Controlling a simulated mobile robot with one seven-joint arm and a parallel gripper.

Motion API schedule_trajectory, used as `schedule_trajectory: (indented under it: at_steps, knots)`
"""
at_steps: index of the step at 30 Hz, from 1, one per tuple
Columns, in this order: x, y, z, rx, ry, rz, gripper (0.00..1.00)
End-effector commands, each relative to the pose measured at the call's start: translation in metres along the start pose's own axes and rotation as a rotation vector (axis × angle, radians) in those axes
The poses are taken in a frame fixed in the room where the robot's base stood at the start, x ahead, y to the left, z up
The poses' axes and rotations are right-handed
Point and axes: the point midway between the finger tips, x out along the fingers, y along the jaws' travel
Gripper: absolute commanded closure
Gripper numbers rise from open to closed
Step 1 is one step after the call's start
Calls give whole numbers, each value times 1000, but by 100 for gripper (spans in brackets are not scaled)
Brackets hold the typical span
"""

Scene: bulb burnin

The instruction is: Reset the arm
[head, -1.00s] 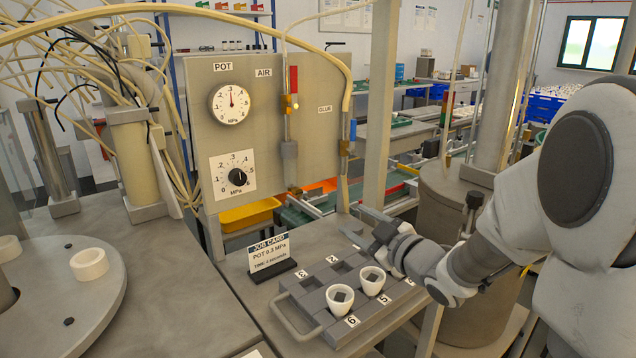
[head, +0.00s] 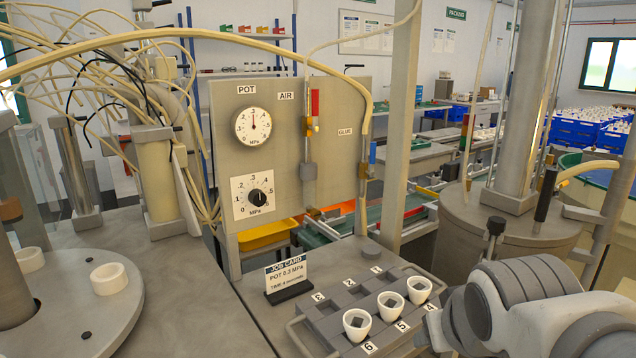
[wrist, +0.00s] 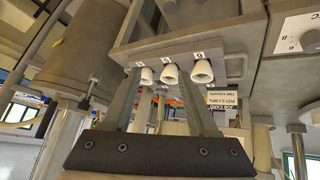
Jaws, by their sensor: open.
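My gripper (wrist: 158,78) shows in the wrist view with its two fingers apart and nothing held between them. Three white cups stand in the grey tray's front row, at labels 6 (head: 357,324), 5 (head: 390,305) and 4 (head: 419,289). Each has a dark grey square piece showing inside. The same cups show beyond my fingertips in the wrist view (wrist: 170,73), apart from the fingers. The tray (head: 300,334) has open slots in its back row. In the head view only my arm shows at lower right; the gripper is outside the picture or hidden.
A job card (head: 287,275) stands left of the tray. Behind it is a panel (head: 290,150) with a gauge (head: 253,125) and a dial (head: 256,197). Two white rings (head: 108,279) sit on the round plate at left. A thick post (head: 398,130) rises behind the tray.

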Motion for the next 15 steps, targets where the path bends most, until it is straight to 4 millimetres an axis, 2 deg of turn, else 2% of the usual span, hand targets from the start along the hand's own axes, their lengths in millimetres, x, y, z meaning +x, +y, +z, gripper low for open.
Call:
schedule_trajectory:
  at_steps: [5, 6, 15]
  knots:
    - [-39, -31, 60, 92, -163, -120, 40]
    - [-56, -25, 41, 90, -160, -111, 40]
    - [-111, -14, -3, 87, -159, -106, 40]
